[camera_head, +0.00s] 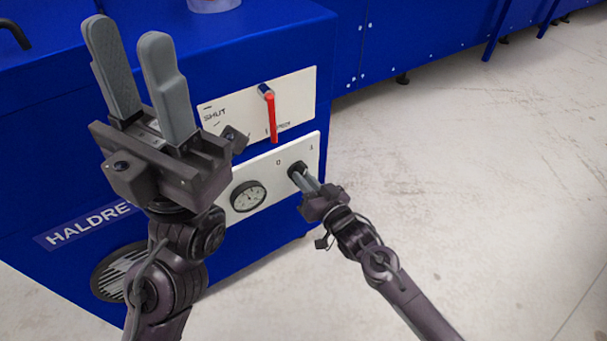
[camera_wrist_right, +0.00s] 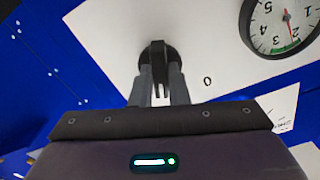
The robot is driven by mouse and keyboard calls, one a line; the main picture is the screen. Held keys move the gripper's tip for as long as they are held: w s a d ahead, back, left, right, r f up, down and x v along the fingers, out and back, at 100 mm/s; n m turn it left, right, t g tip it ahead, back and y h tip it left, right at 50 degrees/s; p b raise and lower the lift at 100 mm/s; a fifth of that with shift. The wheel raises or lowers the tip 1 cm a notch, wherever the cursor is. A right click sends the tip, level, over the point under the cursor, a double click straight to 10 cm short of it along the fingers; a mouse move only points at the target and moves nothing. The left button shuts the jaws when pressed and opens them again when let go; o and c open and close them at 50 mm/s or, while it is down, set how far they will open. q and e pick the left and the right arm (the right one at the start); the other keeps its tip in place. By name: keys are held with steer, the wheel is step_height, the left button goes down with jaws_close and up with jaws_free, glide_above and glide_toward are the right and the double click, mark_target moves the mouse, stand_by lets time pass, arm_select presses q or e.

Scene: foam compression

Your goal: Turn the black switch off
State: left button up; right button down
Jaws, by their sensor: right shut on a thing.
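The black switch (camera_head: 296,169) is a round black knob on a white panel on the front of the blue machine. Small marks, one like a 0, are printed near it. My right gripper (camera_head: 306,181) is at the switch with its grey fingers shut on it. In the right wrist view the switch (camera_wrist_right: 157,56) has its raised grip between the two fingertips (camera_wrist_right: 160,72), with a 0 mark to the right. The fingers partly hide the switch. My left gripper (camera_head: 133,75) is raised in front of the machine, fingers pointing up, apart and empty.
A round gauge (camera_head: 248,196) sits left of the switch on the same panel. Above is a white plate (camera_head: 300,95) marked SHUT with a red lever (camera_head: 271,117) hanging down. A round vent (camera_head: 118,272) is at lower left. The floor (camera_head: 470,180) at right is clear.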

steer(key=n+p, duration=0.1)
steer(key=n, duration=1)
steer(key=shift+p, duration=0.4)
steer(key=c, duration=1.8)
jaws_free()
steer(key=shift+n, duration=0.7)
steer(key=o, duration=1.4)
steer(key=p+v, duration=0.4)
steer(key=v, duration=0.3)
steer(key=shift+p, duration=0.3)
